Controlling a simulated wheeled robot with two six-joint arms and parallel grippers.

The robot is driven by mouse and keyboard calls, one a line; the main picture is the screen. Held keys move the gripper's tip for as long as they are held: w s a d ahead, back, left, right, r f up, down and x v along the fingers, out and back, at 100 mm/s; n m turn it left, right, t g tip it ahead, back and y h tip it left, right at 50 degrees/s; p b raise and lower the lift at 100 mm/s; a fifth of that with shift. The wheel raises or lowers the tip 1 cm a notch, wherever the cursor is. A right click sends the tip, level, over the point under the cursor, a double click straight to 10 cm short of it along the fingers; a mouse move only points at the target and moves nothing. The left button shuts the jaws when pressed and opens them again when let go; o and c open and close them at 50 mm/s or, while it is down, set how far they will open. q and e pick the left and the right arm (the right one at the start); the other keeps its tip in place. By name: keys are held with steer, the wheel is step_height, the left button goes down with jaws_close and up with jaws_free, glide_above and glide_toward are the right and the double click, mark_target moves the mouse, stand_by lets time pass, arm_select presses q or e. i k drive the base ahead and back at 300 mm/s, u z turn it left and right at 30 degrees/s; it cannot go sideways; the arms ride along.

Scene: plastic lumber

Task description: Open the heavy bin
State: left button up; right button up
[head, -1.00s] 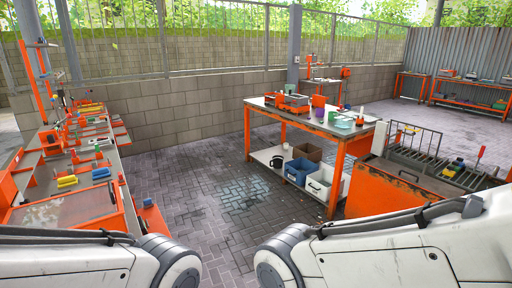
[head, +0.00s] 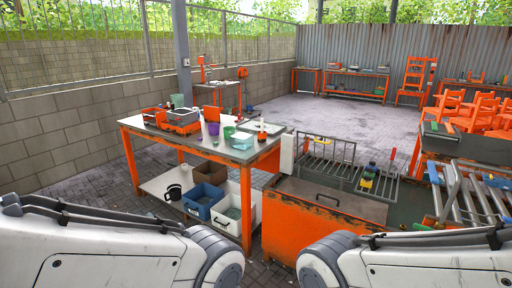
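A large orange metal box (head: 310,228), which looks like the heavy bin, stands front right of centre. It has a scuffed grey flat top panel (head: 360,207) with a dark bar-like handle (head: 321,198). The panel lies flat and looks shut. The lower right of the box is hidden behind my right arm. Two white arm links of mine show at the bottom left and bottom right. Both grippers are out of view, so I cannot see their state.
An orange-framed workbench (head: 270,160) stands left of the box, with tools and cups on top. Its lower shelf holds a blue bin (head: 203,202) and a white bin (head: 228,215). A wire rack (head: 325,165) stands behind the panel. Orange chairs (head: 485,112) stand at right. Paved floor (head: 310,115) is open behind.

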mark_target(202, 202)
steer(key=u, duration=0.05)
steer(key=i, duration=1.9)
steer(key=u, duration=1.1)
steer(key=i, duration=1.45)
steer(key=u, duration=0.7)
